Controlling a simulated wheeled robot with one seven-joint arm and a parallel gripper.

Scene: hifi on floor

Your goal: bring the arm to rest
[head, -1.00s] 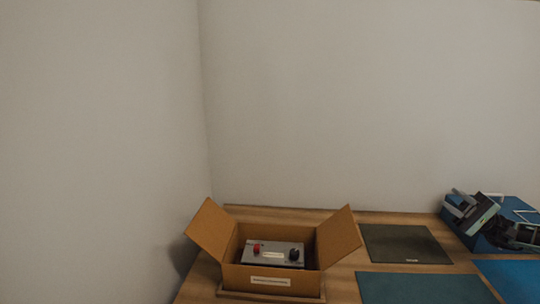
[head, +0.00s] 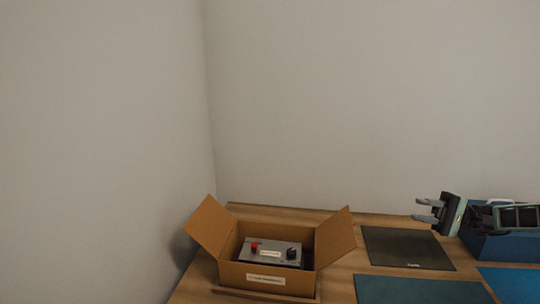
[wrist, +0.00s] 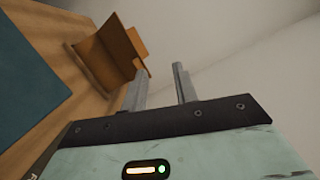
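My gripper (head: 428,210) is at the right of the head view, raised above the table and pointing left. Its two fingers are apart with nothing between them. In the wrist view the fingers (wrist: 160,88) also stand apart and empty, with wall behind them. The gripper is well to the right of the cardboard box and touches nothing that I can see.
An open cardboard box (head: 248,282) holds a grey device (head: 270,250) with a red and a black knob. A dark mat (head: 405,247), a teal mat (head: 420,290) and a blue mat (head: 512,284) lie on the wooden table (head: 338,280). A blue bin (head: 490,246) stands behind my arm.

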